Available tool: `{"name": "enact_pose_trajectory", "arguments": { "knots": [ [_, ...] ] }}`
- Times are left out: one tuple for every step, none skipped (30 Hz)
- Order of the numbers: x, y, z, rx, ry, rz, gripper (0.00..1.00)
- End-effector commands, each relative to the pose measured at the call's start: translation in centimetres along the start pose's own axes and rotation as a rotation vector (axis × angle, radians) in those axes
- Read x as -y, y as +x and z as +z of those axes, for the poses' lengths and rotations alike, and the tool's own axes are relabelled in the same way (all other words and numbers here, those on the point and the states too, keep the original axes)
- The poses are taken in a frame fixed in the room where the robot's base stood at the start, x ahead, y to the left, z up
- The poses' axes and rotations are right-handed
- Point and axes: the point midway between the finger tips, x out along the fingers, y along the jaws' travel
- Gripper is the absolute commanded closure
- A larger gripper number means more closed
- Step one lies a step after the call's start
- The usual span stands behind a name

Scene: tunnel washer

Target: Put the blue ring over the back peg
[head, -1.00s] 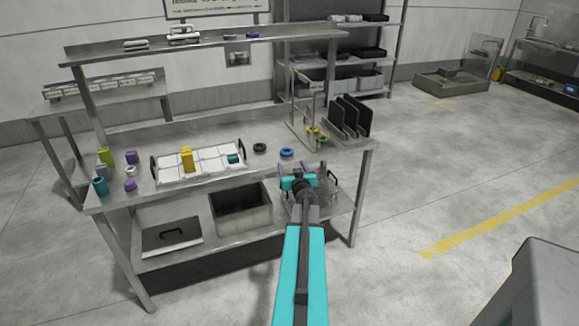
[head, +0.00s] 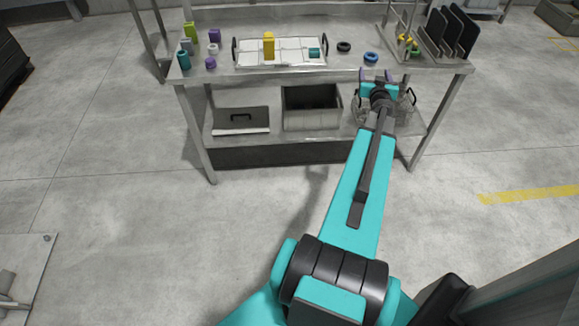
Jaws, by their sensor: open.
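The blue ring (head: 371,57) lies flat on the steel workbench top, near its front edge and right of centre. No peg can be made out clearly. Small yellow and green pieces (head: 408,43) sit by an upright metal frame (head: 399,20) to the right of the ring; what holds them is too small to tell.
A black ring (head: 344,46) lies left of the blue one. A white tray (head: 250,56) holds a yellow block and a teal block. Black plates (head: 455,32) stand in a rack at right. Several coloured pieces (head: 190,32) stand at left. The lower shelf holds a grey bin (head: 312,118).

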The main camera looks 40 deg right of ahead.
Motion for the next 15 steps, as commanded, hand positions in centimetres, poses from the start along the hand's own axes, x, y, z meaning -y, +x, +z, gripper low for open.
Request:
{"name": "enact_pose_trajectory", "arguments": {
  "knots": [
    [0.2,0.0,0.2,0.003,0.000,0.000,0.34],
    [0.4,0.0,0.3,0.005,0.000,0.001,0.34],
    [0.8,0.0,0.6,0.009,0.000,0.002,0.34],
    [1.1,0.1,0.9,0.014,0.000,0.003,0.34],
    [1.5,0.1,1.2,0.020,0.000,0.006,0.34],
    [2.1,0.1,1.8,0.030,-0.001,0.010,0.34],
    [2.7,0.1,2.2,0.039,-0.002,0.012,0.34],
    [3.3,0.1,2.8,0.049,-0.002,0.016,0.34],
    [4.3,0.0,3.7,0.066,-0.004,0.021,0.34],
    [5.1,-0.1,4.5,0.081,-0.005,0.025,0.34],
    [5.9,-0.2,5.3,0.097,-0.008,0.030,0.34],
    [7.0,-0.3,6.4,0.120,-0.011,0.036,0.34],
    [8.0,-0.5,7.4,0.139,-0.015,0.039,0.34],
    [8.8,-0.7,8.3,0.160,-0.018,0.043,0.34],
    [10.1,-1.0,9.6,0.188,-0.023,0.048,0.34]
  ]
}}
